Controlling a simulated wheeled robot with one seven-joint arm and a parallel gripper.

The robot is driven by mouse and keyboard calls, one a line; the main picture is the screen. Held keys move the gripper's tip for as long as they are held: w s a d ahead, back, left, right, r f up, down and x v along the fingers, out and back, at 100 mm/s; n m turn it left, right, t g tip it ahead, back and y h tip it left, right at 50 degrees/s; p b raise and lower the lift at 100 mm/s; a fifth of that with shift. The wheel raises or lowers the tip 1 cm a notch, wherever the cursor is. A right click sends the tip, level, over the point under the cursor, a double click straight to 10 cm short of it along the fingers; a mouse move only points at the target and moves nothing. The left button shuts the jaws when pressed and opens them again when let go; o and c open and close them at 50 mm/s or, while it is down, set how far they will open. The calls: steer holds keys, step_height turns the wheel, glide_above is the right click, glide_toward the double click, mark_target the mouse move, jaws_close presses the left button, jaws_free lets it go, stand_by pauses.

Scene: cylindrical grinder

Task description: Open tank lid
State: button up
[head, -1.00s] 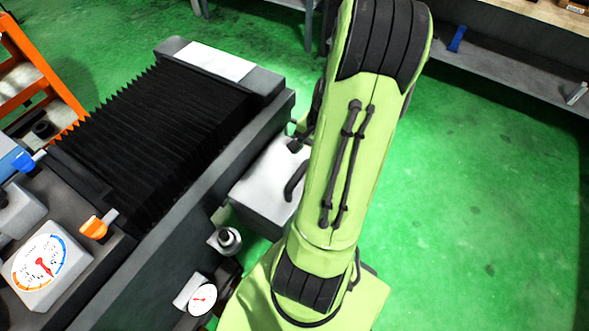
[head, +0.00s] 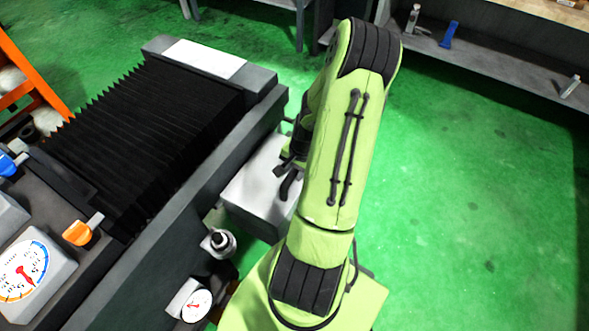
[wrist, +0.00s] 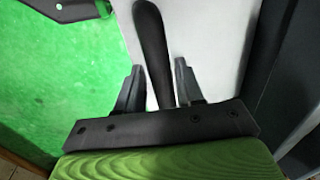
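The tank (head: 250,197) is a grey box with a pale lid (head: 262,172), beside the grinder's bed in the head view. A black curved handle (head: 288,184) stands on the lid, and the lid looks closed. In the wrist view the pale lid (wrist: 205,40) lies beneath my gripper. My gripper (wrist: 158,80) is open, with one finger on each side of the black handle (wrist: 153,45). Gaps show between the handle and both fingers, so it is not gripped. In the head view my arm hides the right part of the tank, and the fingertips are not clear.
The grinder (head: 190,215) with black bellows (head: 130,130) runs along the tank's left side. A round fitting (head: 219,242) and a small gauge (head: 195,306) stick out near the tank. Green floor (head: 460,200) is open to the right. A shelf (head: 500,68) stands at the back right.

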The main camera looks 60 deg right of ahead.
jaws_close()
steer(key=shift+r, duration=0.15)
